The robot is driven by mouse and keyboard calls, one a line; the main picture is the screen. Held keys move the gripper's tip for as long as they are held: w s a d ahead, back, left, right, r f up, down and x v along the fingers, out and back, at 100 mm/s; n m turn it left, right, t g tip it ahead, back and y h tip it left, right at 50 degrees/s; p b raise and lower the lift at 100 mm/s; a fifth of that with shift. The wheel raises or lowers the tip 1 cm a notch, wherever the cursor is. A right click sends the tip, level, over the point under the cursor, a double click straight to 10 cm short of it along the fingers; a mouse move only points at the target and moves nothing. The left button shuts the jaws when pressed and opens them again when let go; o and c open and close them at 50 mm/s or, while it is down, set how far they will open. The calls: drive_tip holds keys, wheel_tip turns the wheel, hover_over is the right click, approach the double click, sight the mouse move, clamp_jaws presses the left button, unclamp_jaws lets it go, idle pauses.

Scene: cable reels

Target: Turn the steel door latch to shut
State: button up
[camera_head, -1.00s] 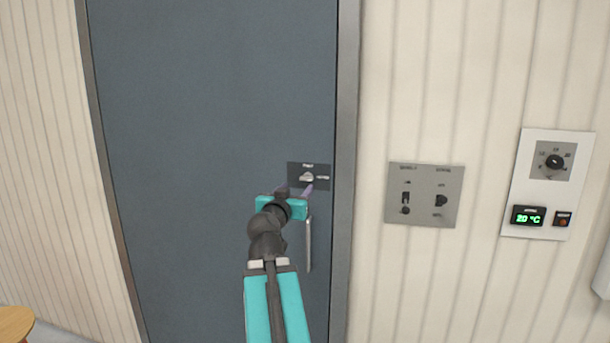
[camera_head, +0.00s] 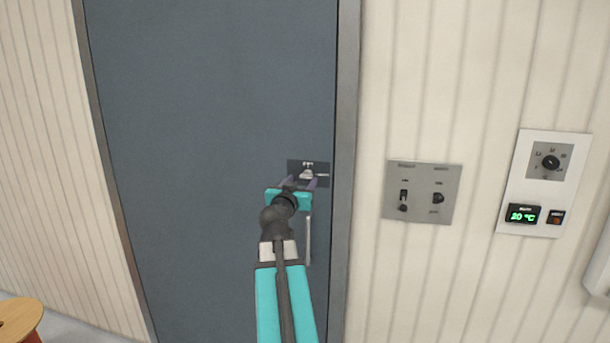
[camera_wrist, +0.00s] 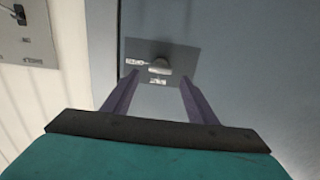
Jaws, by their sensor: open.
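The steel door latch (camera_head: 307,172) is a small silvery knob on a dark plate (camera_head: 322,168) near the right edge of the blue-grey door (camera_head: 210,90). In the wrist view the latch (camera_wrist: 159,66) sits on its plate (camera_wrist: 190,50), with small labels beside and below it. My gripper (camera_head: 303,182) is in front of the latch in the head view, partly covering the plate's lower edge. In the wrist view my gripper's purple fingers (camera_wrist: 158,82) are apart, one on each side of the latch and a little short of it. Nothing is between them.
A vertical door handle (camera_head: 308,240) is just below the plate. Right of the door frame (camera_head: 346,120) are a grey switch panel (camera_head: 422,192) and a white thermostat panel (camera_head: 543,182) reading 20 °C.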

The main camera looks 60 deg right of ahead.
sight(305, 176)
drive_tip(key=shift+p+x, duration=0.8)
drive_tip(key=shift+x, duration=1.6)
drive_tip(key=shift+d, duration=0.1)
drive_tip(key=c, duration=1.1)
drive_tip(key=shift+o, duration=0.2)
